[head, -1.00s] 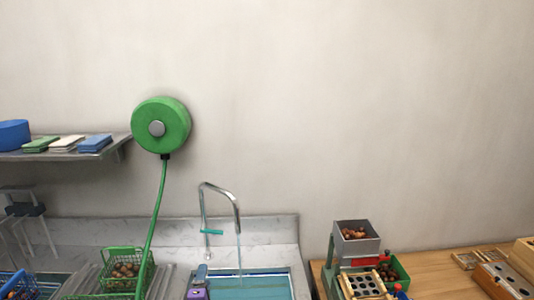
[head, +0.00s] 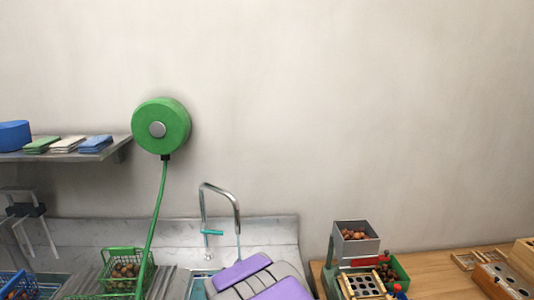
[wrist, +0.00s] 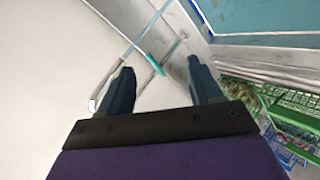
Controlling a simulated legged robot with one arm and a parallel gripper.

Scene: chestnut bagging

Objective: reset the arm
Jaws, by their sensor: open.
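My gripper (wrist: 160,80) shows in the wrist view with its two dark blue fingers spread apart and nothing between them. Beyond the fingers, the tap with its teal band (wrist: 154,65) crosses the wrist view slantwise. In the head view my grey and purple arm covers much of the sink, below the tap (head: 236,210). My fingers cannot be made out in the head view.
A green wire basket of chestnuts (head: 126,268) stands left of the sink, beside the green hose (head: 157,210) from the wall reel (head: 160,126). Right, a grey box of chestnuts (head: 357,237) tops a stand on the wooden table.

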